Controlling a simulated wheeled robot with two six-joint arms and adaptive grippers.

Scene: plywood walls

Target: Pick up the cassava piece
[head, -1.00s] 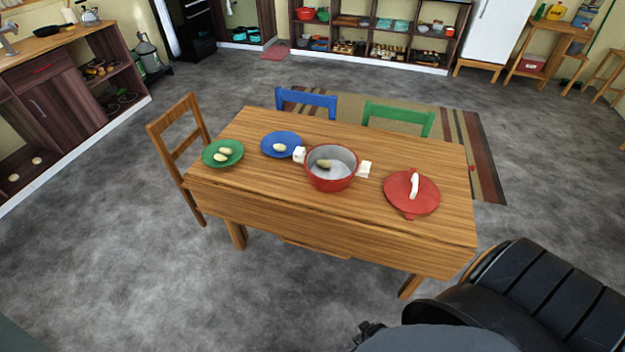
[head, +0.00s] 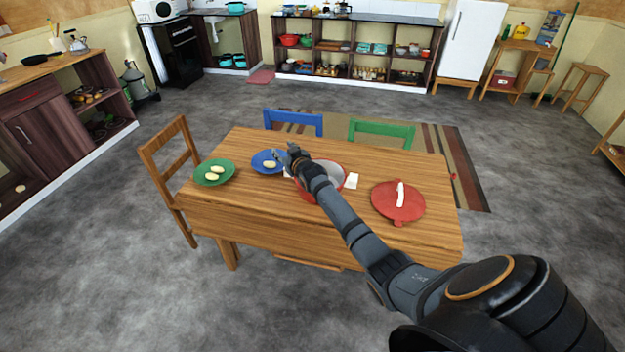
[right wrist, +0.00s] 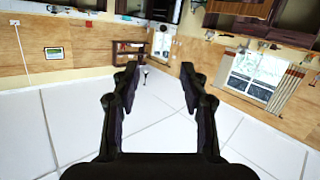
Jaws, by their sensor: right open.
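One pale cassava piece (head: 269,164) lies on the blue plate (head: 258,158). Two more pieces (head: 215,173) lie on the green plate (head: 211,181) at the table's left. The red pot (head: 333,165) stands right of the blue plate; my right arm crosses in front of it, so most of its inside is hidden. My right gripper (head: 283,156) appears between the blue plate and the pot, seemingly raised above the table; its exact height is unclear. In the right wrist view the gripper (right wrist: 153,85) is open and empty, with walls and pale tiled panels beyond. My left gripper is out of sight.
The wooden table (head: 270,215) also bears a red lid (head: 380,200) at its right. A wooden chair (head: 163,160) stands at the left end; a blue chair (head: 293,122) and a green chair (head: 381,131) stand behind. The table's front strip is clear.

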